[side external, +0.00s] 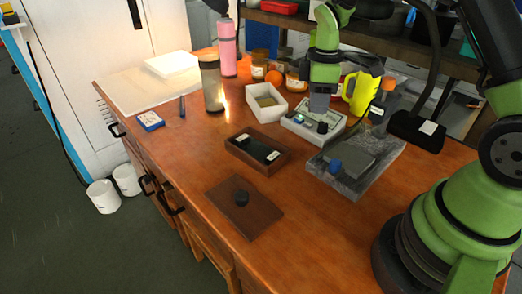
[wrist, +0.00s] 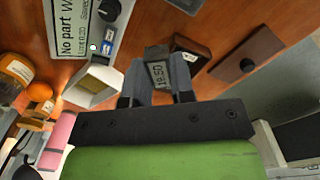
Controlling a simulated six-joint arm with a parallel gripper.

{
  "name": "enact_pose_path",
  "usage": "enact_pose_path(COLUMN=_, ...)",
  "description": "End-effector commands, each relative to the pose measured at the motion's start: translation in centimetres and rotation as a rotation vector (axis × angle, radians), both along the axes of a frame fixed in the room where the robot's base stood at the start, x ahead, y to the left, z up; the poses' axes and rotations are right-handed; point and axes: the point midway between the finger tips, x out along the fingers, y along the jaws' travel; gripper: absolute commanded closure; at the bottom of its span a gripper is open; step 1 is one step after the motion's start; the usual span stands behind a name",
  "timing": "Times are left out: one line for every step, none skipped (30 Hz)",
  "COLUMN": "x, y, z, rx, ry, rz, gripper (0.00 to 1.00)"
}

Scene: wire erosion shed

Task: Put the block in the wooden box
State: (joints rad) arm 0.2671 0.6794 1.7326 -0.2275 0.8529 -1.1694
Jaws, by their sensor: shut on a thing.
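The block (wrist: 158,72), grey with a label reading 18.50, is between the fingers of my gripper (wrist: 158,84) in the wrist view. In the side view my gripper (side external: 319,108) hangs over the white device, and the block there is too small to make out clearly. The wooden box (side external: 281,164) stands open on the table, in front and to the left of my gripper, with a dark interior and a white label. In the wrist view the box (wrist: 204,47) is just right of the block, partly hidden by a finger. Its lid-like wooden plate (side external: 262,213) with a black knob lies apart, nearer the front.
A white device (side external: 297,128) with a display is below my gripper. A white tray (side external: 266,116) is behind the box.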

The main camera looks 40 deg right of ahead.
Motion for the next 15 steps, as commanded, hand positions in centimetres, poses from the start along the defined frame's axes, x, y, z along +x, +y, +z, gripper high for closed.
enact_pose_path(x=1.9, y=1.2, z=-0.4, rx=0.0, ry=0.0, rz=0.126, gripper=1.0)
enact_pose_path(x=2.8, y=1.8, z=-0.6, rx=0.0, ry=0.0, rz=0.199, gripper=1.0)
enact_pose_path(x=3.9, y=2.7, z=-0.9, rx=0.0, ry=0.001, rz=0.294, gripper=1.0)
enact_pose_path(x=4.7, y=3.4, z=-1.0, rx=0.001, ry=0.0, rz=0.362, gripper=1.0)
enact_pose_path(x=5.4, y=4.0, z=-1.2, rx=0.002, ry=0.001, rz=0.427, gripper=1.0)
enact_pose_path(x=6.3, y=4.9, z=-1.4, rx=0.002, ry=0.001, rz=0.509, gripper=1.0)
enact_pose_path(x=6.8, y=5.5, z=-1.6, rx=0.002, ry=0.002, rz=0.564, gripper=1.0)
enact_pose_path(x=7.3, y=6.1, z=-1.7, rx=0.002, ry=0.001, rz=0.616, gripper=1.0)
enact_pose_path(x=7.9, y=6.9, z=-1.8, rx=0.002, ry=0.0, rz=0.678, gripper=1.0)
enact_pose_path(x=8.2, y=7.4, z=-2.0, rx=0.003, ry=0.0, rz=0.718, gripper=1.0)
enact_pose_path(x=8.5, y=7.8, z=-2.0, rx=0.003, ry=-0.001, rz=0.755, gripper=1.0)
enact_pose_path(x=8.8, y=8.3, z=-2.1, rx=0.003, ry=-0.001, rz=0.796, gripper=1.0)
enact_pose_path(x=9.1, y=8.6, z=-2.2, rx=0.003, ry=-0.001, rz=0.821, gripper=1.0)
enact_pose_path(x=9.2, y=8.8, z=-2.3, rx=0.004, ry=-0.001, rz=0.843, gripper=1.0)
enact_pose_path(x=9.3, y=9.1, z=-2.4, rx=0.004, ry=-0.001, rz=0.863, gripper=1.0)
